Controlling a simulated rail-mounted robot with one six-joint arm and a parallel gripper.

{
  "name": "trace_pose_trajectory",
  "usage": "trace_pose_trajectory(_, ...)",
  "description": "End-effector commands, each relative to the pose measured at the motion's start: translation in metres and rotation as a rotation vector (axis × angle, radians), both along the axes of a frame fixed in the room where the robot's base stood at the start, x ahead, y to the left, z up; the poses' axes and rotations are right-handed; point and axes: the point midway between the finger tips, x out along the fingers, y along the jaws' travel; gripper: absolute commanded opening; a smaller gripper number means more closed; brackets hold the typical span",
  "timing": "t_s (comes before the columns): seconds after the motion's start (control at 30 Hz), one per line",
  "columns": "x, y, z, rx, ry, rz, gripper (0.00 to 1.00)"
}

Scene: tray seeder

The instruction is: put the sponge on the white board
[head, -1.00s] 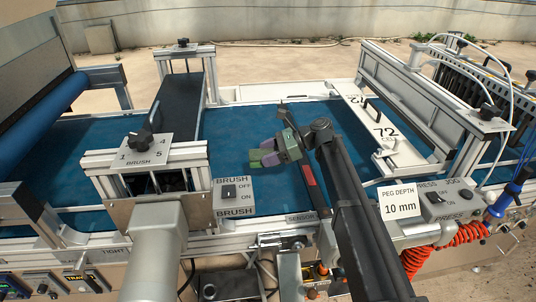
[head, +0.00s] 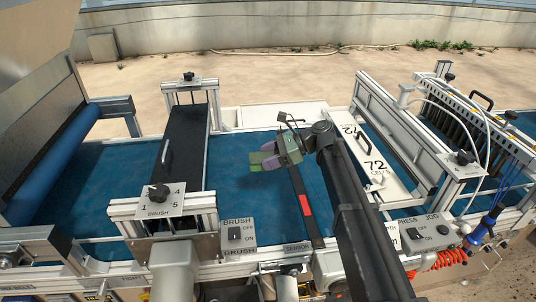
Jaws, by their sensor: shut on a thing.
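My gripper (head: 267,155), with purple fingers, is shut on a green sponge (head: 257,158). Only part of the sponge shows between and beyond the fingers. It is held over the blue belt, apart from any white surface. A flat white board (head: 284,112) lies beyond the far edge of the belt, behind my gripper. I cannot tell the exact height of the sponge above the belt.
A white plate marked 72 (head: 378,172) stands right of my gripper, partly behind my arm. The brush frame (head: 184,150) spans the belt on the left. A brush switch box (head: 238,235) is at the near edge. The blue belt (head: 230,190) between them is clear.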

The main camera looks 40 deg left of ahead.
Motion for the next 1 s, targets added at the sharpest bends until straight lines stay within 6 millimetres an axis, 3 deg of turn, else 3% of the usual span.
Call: trace_pose_trajectory(1.0, -0.187, -0.186, 0.000, 0.000, 0.000, -0.001, 0.36)
